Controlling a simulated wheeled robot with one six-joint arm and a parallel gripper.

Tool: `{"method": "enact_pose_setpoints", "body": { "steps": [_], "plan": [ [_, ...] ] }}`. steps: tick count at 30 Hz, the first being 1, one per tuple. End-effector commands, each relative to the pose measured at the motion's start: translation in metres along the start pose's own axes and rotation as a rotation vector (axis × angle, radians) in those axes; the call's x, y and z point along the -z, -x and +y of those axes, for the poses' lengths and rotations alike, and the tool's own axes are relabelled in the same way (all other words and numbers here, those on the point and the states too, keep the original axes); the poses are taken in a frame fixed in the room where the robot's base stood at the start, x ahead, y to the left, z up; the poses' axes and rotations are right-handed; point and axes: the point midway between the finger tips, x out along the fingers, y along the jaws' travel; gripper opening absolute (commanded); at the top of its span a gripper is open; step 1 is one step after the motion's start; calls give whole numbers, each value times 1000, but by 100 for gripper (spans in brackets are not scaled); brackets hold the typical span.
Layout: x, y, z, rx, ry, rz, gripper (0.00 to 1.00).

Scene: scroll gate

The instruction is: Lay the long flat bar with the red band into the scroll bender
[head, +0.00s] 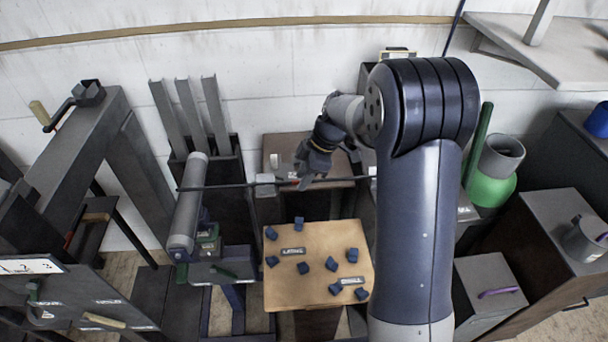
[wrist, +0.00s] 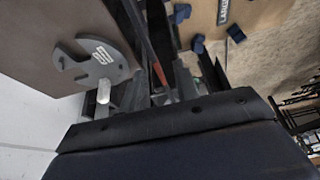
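My gripper (head: 308,178) is at the middle of the scene, above the brown-topped stand. It appears shut on the long thin dark bar (head: 225,186), which it holds nearly level. The bar's left end reaches across the grey cylinder (head: 188,205); whether they touch I cannot tell. Its right end passes behind my arm. The red band (wrist: 160,72) shows on the bar (wrist: 137,30) close to the fingers in the wrist view. A grey hook-shaped plate (wrist: 98,58) with a pale label lies beside the bar there; I cannot tell for certain which fixture is the scroll bender.
A wooden board (head: 318,262) with several blue blocks lies in front of the brown-topped stand (head: 285,146). Upright grey bars (head: 190,115) stand in a dark rack behind the cylinder. A green-and-grey container (head: 492,170) and dark cabinets are at right. A heavy grey frame is at left.

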Motion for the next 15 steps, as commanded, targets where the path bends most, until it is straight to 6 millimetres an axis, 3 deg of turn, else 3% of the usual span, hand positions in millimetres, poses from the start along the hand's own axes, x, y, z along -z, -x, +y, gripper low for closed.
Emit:
{"method": "enact_pose_setpoints", "body": {
  "steps": [5,15],
  "plan": [
    [0,22,1,-6,0,0,30],
    [0,88,1,-6,0,0,30]
  ]
}}
